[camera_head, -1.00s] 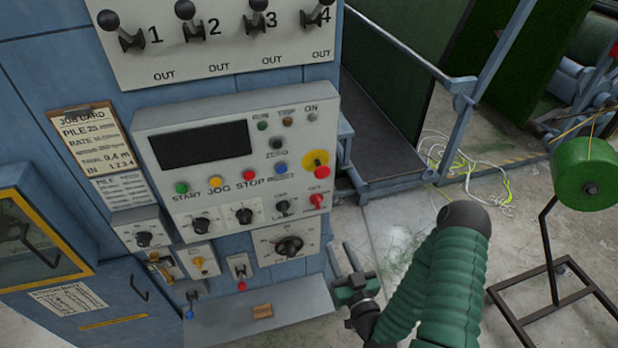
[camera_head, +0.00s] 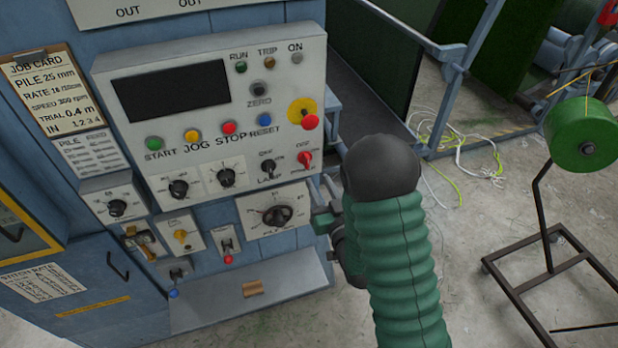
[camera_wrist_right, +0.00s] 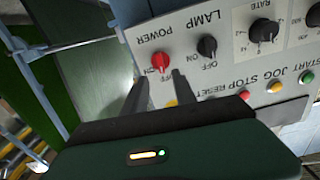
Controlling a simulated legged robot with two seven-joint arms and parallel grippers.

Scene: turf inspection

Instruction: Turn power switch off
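The power switch (camera_head: 305,158) is a small red knob at the lower right of the grey control panel (camera_head: 318,75). In the right wrist view the red knob (camera_wrist_right: 160,62) sits under an upside-down POWER label, with ON lettering beside it. Its exact setting is hard to tell. My right gripper (camera_head: 326,212) is right of and below the switch in the head view, partly hidden by my green arm. In the wrist view its two fingers (camera_wrist_right: 159,80) are apart and empty, pointing toward the knob, with no clear contact. My left gripper is not in view.
The black lamp switch (camera_head: 267,166) is just left of the power switch. A red emergency button (camera_head: 309,122) on a yellow disc is just above. A rotary dial (camera_head: 276,215) is below. A green spool (camera_head: 583,137) on a stand is at the right.

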